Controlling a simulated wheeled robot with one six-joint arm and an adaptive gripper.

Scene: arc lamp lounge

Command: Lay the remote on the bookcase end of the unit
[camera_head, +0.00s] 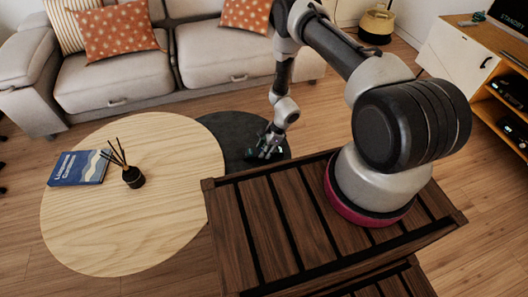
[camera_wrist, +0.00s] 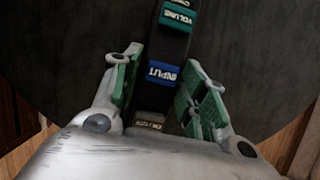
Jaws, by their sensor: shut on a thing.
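The remote (camera_wrist: 172,45) is a long dark bar with a green "VOLUME" label and a blue "INPUT" label, seen between my fingers in the wrist view. My gripper (camera_wrist: 165,92) is shut on it, with a green-padded finger on each side. In the head view my gripper (camera_head: 266,150) is low over the dark round table (camera_head: 228,128); the remote is hard to make out there. I cannot tell whether the remote touches the tabletop. The wooden unit (camera_head: 462,52) with a white door stands at the right edge, partly cut off; its bookcase end cannot be made out.
A pale oval table (camera_head: 150,220) at left holds a blue book (camera_head: 78,168) and a reed diffuser (camera_head: 132,176). A grey sofa (camera_head: 120,75) stands behind. A screen reading "STANDBY" (camera_head: 510,14) is on the unit. A basket (camera_head: 377,24) stands at the back. Floor (camera_head: 420,120) shows before the unit.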

